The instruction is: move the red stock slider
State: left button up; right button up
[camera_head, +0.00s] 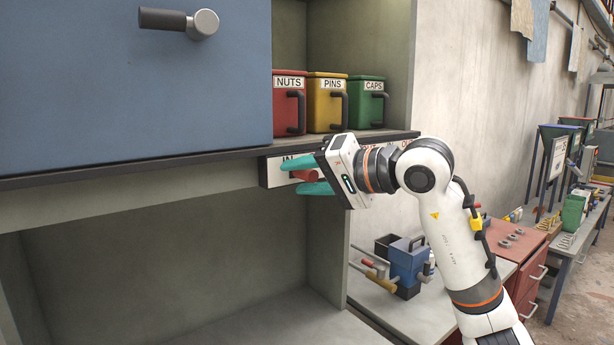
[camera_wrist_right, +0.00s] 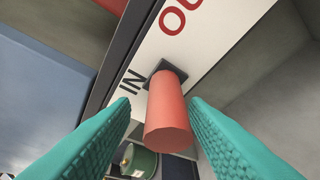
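The red stock slider (camera_wrist_right: 170,112) is a red cylindrical knob on a dark square base. It sticks out of a white label strip (camera_wrist_right: 178,38) in the right wrist view, close to the word IN, with OUT farther along. In the head view the slider (camera_head: 304,174) shows partly, below the shelf edge. My right gripper (camera_head: 308,176) is open, its teal fingers on either side of the knob. In the right wrist view my right gripper (camera_wrist_right: 158,102) shows gaps beside the knob. My left gripper is not in view.
Red NUTS (camera_head: 285,110), yellow PINS (camera_head: 324,115) and green CAPS (camera_head: 363,112) bins stand on the shelf above. A blue panel with a dark handle (camera_head: 165,19) covers the upper left. An open bay lies below the shelf. A blue box (camera_head: 408,262) sits on the lower bench.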

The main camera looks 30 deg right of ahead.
jog(key=shift+d, duration=0.1)
jog(key=shift+s+d, duration=0.35)
jog(key=b+v, duration=0.4)
jog(key=v, duration=0.7)
jog(key=shift+a, duration=0.25)
jog(key=shift+s+r, duration=0.1)
jog(key=shift+r, duration=0.05)
